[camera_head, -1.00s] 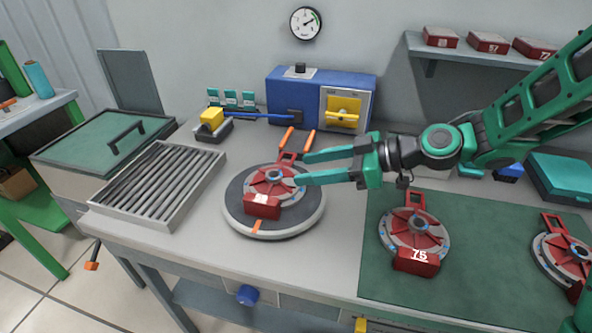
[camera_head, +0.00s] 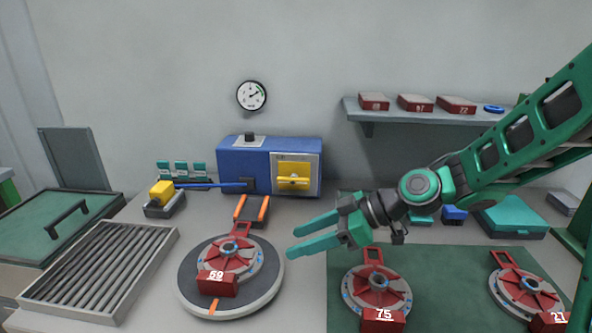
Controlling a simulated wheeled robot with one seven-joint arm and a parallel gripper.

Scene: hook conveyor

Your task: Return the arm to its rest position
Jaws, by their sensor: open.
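My gripper (camera_head: 292,240) is open and empty, its two teal fingers spread and pointing left. It hangs above the bench between the round turntable and the disc marked 75. A red and grey disc (camera_head: 233,252) with a block marked 59 rests on the dark turntable (camera_head: 190,292). My arm reaches in from the upper right. Its rest position is not marked in view.
Discs marked 75 (camera_head: 371,282) and 21 (camera_head: 520,284) lie on the green mat (camera_head: 440,262). A ribbed tray (camera_head: 95,268) stands left. A blue box (camera_head: 243,164) with a yellow handle stands behind, below a gauge (camera_head: 251,96). A shelf (camera_head: 420,117) holds red blocks.

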